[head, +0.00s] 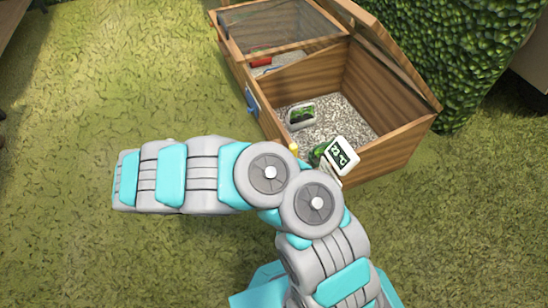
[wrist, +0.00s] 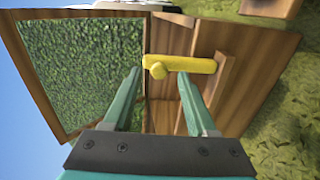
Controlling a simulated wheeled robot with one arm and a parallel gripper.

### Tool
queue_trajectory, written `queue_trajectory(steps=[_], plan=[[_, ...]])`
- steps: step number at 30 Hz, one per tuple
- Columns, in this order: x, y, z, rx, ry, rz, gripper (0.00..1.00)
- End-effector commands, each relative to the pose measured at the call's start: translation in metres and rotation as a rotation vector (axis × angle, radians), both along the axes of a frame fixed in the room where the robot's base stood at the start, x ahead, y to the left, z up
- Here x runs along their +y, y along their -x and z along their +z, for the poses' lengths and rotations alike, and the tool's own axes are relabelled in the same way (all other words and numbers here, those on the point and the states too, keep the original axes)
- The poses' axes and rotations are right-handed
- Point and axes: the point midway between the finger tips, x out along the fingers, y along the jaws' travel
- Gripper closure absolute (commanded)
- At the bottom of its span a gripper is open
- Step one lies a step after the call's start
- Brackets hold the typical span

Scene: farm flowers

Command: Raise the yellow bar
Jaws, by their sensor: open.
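The yellow bar (wrist: 190,64) is a short rounded piece with a knob near its left end. In the wrist view it lies crosswise against the brown wooden box (wrist: 170,38). My gripper (wrist: 159,72) is open, with its two green fingers pointing at the bar. The fingertips are just below the bar in the picture, and nothing is held between them; I cannot tell whether they touch it. In the head view only a small yellow bit (head: 293,148) shows above my arm, and my gripper is hidden there.
In the head view the wooden box (head: 410,133) has a gravel-floored open compartment and a mesh-covered one (head: 270,22). A hedge (head: 450,50) stands behind; grass is clear at left.

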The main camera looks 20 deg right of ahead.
Motion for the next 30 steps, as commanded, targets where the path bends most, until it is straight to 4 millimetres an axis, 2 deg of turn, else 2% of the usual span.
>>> queue_trajectory(steps=[6, 12, 30], plan=[[0.035, 0.002, -0.001, 0.002, -0.004, 0.001, 0.42], [0.057, 0.002, -0.001, 0.002, -0.003, 0.001, 0.42], [0.056, 0.002, 0.003, -0.001, -0.001, -0.008, 0.42]])
